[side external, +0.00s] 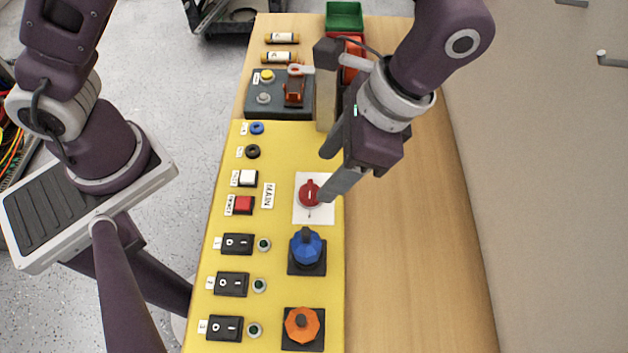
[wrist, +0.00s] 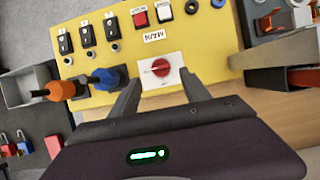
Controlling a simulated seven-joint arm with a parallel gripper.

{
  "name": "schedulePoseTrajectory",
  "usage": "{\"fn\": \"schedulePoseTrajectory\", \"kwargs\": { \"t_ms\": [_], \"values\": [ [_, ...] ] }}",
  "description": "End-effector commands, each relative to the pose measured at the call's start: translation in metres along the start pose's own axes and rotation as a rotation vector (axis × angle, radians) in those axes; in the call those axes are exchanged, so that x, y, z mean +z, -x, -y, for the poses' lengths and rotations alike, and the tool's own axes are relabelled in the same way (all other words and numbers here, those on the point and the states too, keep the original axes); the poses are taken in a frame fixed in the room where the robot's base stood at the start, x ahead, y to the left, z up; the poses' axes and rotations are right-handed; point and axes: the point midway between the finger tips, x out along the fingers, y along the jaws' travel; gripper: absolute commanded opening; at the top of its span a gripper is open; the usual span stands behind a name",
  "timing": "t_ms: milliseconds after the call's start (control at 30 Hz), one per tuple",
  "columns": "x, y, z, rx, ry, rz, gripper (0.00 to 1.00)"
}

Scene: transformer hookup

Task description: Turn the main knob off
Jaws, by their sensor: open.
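The main knob (side external: 309,194) is a red rotary knob on a white square plate, beside the "MAIN" label (side external: 268,195) on the yellow panel. In the wrist view the knob (wrist: 161,68) sits ahead of and between my two fingers, with its pale pointer line running roughly across the picture. My gripper (side external: 333,172) is open and empty. In the side view one fingertip is close to the knob's right edge, and the other finger is farther back. I cannot tell whether the near finger touches the knob.
A blue knob (side external: 306,247) and an orange knob (side external: 302,325) stand on the panel nearer the camera. Red (side external: 242,205) and white (side external: 247,178) buttons lie left of the main knob. A dark box with a lever (side external: 293,90) stands behind. The wooden table (side external: 410,240) is clear at right.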

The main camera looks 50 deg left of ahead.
Motion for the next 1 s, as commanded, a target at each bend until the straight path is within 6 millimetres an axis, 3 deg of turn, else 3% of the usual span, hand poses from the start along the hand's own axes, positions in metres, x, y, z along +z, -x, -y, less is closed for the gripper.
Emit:
{"fn": "schedulePoseTrajectory", "kwargs": {
  "t_ms": [300, 600, 667, 900, 1000],
  "values": [
    [0.001, -0.055, 0.001, 0.002, 0.003, 0.001, 0.55],
    [0.001, -0.062, 0.001, 0.002, 0.003, -0.002, 0.55],
    [0.001, -0.062, 0.001, 0.002, 0.004, -0.002, 0.47],
    [0.001, -0.061, 0.001, 0.003, 0.004, -0.003, 0.0],
    [0.001, -0.061, 0.001, 0.003, 0.004, -0.003, 0.0]
  ]
}}
